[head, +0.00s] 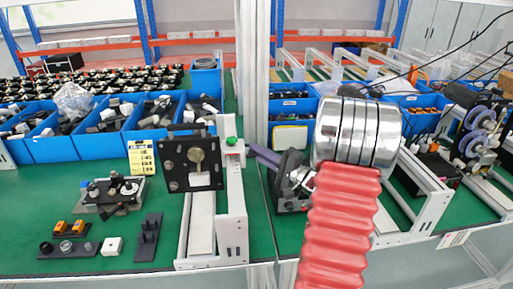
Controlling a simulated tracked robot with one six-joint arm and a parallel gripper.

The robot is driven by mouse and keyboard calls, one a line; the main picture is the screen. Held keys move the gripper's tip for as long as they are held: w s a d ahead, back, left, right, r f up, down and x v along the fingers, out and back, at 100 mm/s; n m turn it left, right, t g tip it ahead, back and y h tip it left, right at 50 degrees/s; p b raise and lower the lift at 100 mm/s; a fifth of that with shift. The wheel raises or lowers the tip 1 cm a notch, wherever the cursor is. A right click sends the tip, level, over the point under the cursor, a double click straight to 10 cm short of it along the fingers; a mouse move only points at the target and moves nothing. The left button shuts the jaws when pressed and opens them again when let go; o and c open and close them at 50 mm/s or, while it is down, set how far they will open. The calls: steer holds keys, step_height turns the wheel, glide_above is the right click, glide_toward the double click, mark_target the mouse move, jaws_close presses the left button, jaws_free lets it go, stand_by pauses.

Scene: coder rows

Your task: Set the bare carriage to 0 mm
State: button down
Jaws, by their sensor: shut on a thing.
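The bare carriage is most likely the black square plate (190,164) with a brass-coloured round knob and a small white label. It stands upright on a white frame (233,215) left of centre, with no coder on it. A small green knob (232,141) sits at the right of the plate, by the frame's upright. My gripper (246,148) reaches in from the right, its purple-grey fingers closed at this knob. The fingers hide part of the contact. No millimetre scale can be read.
A grey post (251,70) rises just behind my gripper. Black fixtures (112,190) and small parts lie on the green bench at left. Blue bins (105,133) line the back. A coder with ribbon reels (478,140) stands on another frame at right.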

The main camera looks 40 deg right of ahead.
steer(key=shift+s+a+f, duration=0.15)
steer(key=shift+s+a, duration=0.2)
steer(key=shift+s, duration=0.15)
steer(key=shift+s+a+f, duration=0.15)
steer(key=shift+s+a, duration=0.2)
steer(key=shift+s, duration=0.15)
steer(key=c, duration=1.8)
jaws_free()
steer(key=shift+r, duration=0.15)
steer(key=shift+c, duration=0.2)
steer(key=shift+d, duration=0.1)
steer(key=v, duration=1.4)
